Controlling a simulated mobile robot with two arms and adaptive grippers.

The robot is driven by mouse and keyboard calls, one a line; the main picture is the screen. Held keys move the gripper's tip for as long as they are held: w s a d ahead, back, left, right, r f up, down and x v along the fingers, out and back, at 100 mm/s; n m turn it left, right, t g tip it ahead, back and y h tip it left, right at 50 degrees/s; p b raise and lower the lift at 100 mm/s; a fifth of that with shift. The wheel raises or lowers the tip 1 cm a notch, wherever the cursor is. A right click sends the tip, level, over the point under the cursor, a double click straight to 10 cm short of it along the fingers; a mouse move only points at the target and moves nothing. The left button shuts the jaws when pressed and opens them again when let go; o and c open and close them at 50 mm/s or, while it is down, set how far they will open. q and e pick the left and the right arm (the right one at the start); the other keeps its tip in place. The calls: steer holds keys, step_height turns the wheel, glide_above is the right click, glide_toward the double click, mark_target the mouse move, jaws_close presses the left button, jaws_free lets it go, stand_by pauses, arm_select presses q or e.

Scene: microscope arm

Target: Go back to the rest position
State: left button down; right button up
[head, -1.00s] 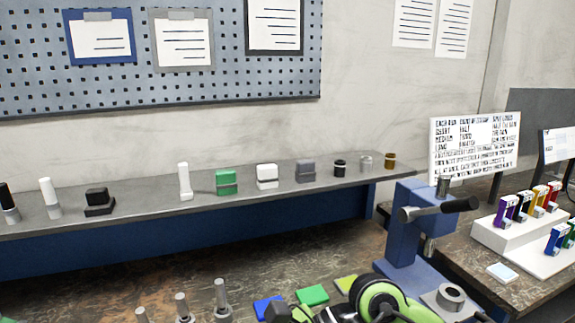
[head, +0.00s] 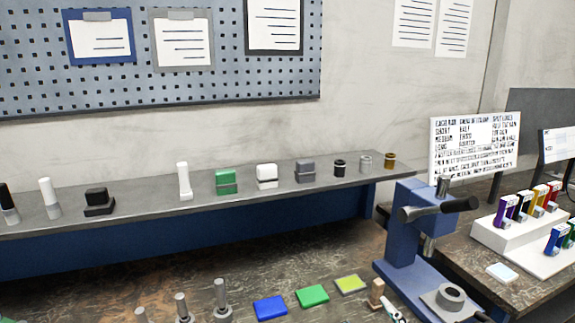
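Neither of my grippers shows in the head view. A blue stand with a black lever (head: 415,235) stands right of centre, with a grey ring (head: 450,297) on its base. On the dark bench in front lie a blue pad (head: 270,308), a green pad (head: 312,296) and a yellow-green pad (head: 350,284). A small wooden block (head: 376,291) stands beside them, and a small white and green item (head: 393,308) lies next to it, cut off by the lower edge.
A grey shelf (head: 140,203) carries several small parts along the back. Several grey pins (head: 220,296) stand at the front. A printed board (head: 474,146) and racks of coloured parts (head: 515,222) are at the right.

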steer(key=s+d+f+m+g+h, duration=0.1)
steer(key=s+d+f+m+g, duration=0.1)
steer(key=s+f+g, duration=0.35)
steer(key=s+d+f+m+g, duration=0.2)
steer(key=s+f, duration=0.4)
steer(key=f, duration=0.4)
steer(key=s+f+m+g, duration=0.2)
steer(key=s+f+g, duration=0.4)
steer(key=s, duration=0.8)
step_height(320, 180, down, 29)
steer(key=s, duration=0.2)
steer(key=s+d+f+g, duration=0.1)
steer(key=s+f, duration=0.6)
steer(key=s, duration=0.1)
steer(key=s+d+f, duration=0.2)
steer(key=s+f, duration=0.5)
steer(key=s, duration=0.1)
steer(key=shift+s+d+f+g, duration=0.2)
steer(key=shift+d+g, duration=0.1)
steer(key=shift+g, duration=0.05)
